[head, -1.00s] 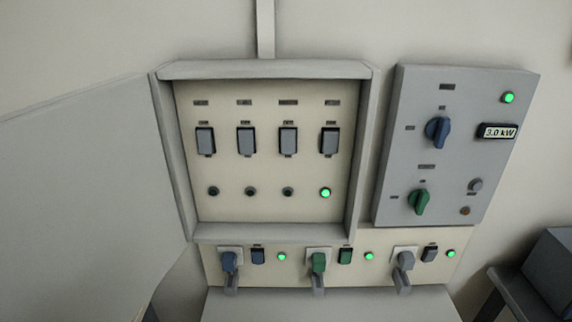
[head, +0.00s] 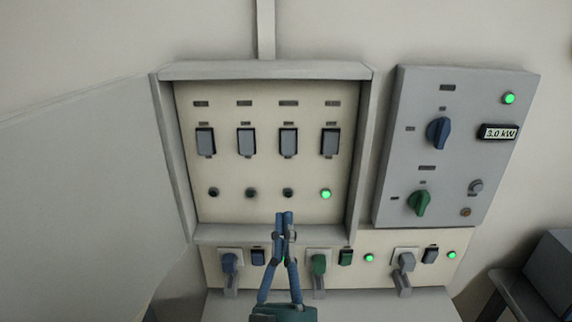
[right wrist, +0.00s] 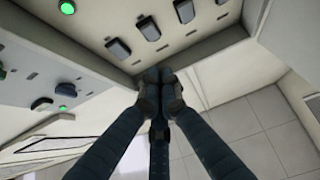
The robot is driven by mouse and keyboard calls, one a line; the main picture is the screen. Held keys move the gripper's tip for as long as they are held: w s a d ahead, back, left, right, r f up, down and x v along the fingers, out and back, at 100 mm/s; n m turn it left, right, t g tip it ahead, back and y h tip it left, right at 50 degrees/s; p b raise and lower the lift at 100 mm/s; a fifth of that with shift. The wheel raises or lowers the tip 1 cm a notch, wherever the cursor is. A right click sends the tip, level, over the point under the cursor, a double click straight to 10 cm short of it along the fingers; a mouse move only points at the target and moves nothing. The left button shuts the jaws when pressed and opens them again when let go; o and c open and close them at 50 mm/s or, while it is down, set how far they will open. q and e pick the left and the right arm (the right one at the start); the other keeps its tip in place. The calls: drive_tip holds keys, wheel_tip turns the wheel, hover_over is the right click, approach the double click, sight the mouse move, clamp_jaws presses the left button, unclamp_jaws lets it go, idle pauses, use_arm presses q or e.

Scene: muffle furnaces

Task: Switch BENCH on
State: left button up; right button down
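An open cabinet (head: 364,150) holds a cream panel (head: 265,170) with a row of several grey rocker switches (head: 246,141). The labels (head: 244,103) above them are too small to read, so I cannot tell which is BENCH. Below the switches is a row of lamps; only the rightmost lamp (head: 326,194) is lit green, and the others are dark. My right gripper (head: 284,216) is shut and empty, in front of the cabinet's lower edge and below the switches. In the right wrist view its fingertips (right wrist: 153,75) meet, with rocker switches (right wrist: 118,48) beyond them. My left gripper is not in view.
The open cabinet door (head: 80,190) fills the left. Handles (head: 403,270) stick out along the strip below.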

drive_tip(key=p, duration=0.4)
approach(286, 142)
wheel_tip(286, 142, up, 4)
drive_tip(key=w, duration=0.2)
drive_tip(key=w+f, duration=0.1)
drive_tip(key=w, duration=0.1)
drive_tip(key=shift+w, duration=0.1)
